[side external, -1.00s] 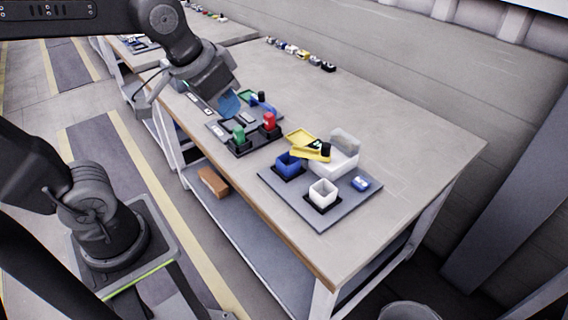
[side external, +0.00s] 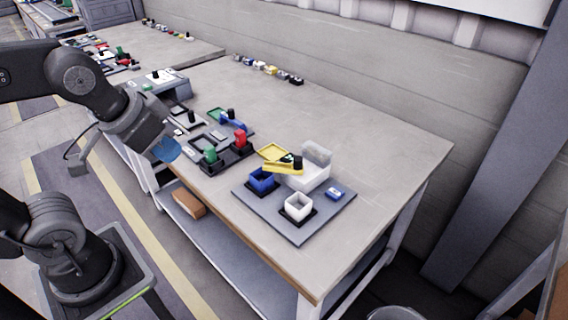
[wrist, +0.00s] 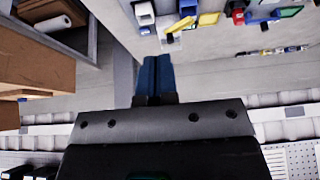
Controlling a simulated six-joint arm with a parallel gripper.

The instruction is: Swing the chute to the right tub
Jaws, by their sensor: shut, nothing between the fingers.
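The yellow chute (side external: 283,168) has a dark knob at its right end. Its left end lies over or just behind the blue tub (side external: 262,181); I cannot tell exactly. The white tub (side external: 297,207) stands in front and to the right, with no chute above it. Both tubs sit in dark holders on a grey plate (side external: 275,222). The chute also shows at the top of the wrist view (wrist: 180,25), near the white tub (wrist: 144,15). My gripper (side external: 167,150) is shut and empty, with blue fingers, left of the plate near the table's front edge.
A white box (side external: 311,179) with a grey translucent top stands behind the chute. A small blue block (side external: 334,193) lies on the plate. The table's right side is clear.

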